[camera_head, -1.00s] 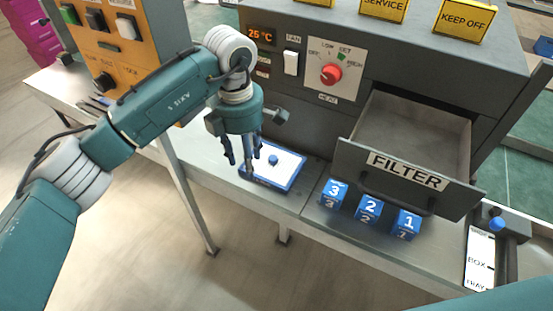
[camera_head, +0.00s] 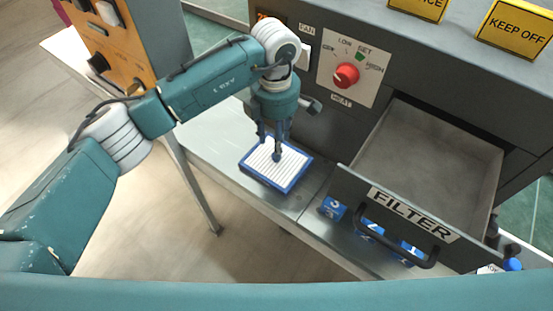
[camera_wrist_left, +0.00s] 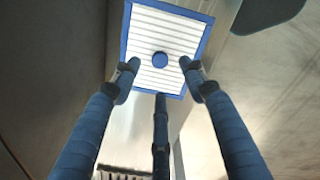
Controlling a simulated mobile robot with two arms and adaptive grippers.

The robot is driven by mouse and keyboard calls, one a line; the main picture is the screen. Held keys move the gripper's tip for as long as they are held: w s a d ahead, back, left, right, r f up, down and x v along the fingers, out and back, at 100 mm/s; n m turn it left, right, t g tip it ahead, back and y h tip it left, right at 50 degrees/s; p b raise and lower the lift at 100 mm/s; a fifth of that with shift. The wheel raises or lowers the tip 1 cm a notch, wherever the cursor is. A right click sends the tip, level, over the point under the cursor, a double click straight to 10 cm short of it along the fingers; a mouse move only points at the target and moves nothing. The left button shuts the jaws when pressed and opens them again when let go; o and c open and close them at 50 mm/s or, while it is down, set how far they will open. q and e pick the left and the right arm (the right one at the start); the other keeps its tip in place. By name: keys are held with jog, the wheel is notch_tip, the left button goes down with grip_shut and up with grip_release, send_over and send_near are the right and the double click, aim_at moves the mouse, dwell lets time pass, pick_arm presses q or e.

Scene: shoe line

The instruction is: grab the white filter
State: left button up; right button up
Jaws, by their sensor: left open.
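The white filter (camera_head: 265,168) is a ribbed white panel with a blue frame and a blue knob in its middle. It lies flat on the metal bench in front of the grey machine. It also shows in the left wrist view (camera_wrist_left: 182,32), with the knob (camera_wrist_left: 160,60) between the fingertips in the picture. My left gripper (camera_head: 275,148) is open and points down over the filter. In the left wrist view the gripper's fingers (camera_wrist_left: 158,78) are spread and hold nothing. I cannot tell the exact height of the fingertips above the knob. My right gripper is not in view.
An open, empty drawer (camera_head: 345,195) marked FILTER juts out to the right of the filter. Blue numbered blocks (camera_head: 332,208) stand on the bench by the drawer front. The machine's front with a red heat knob (camera_head: 345,75) rises behind.

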pick_arm(q)
jog(key=shift+f, duration=0.35)
notch_tip(320, 180, down, 4)
jog(key=shift+s+d+r+p, duration=0.1)
jog(key=shift+r+p, duration=0.1)
jog(key=shift+p, duration=0.65)
jog(key=shift+f, duration=0.65)
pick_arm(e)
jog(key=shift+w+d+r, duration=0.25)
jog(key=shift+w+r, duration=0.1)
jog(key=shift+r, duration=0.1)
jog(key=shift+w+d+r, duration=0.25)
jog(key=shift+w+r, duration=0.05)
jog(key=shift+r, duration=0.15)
pick_arm(q)
grip_shut()
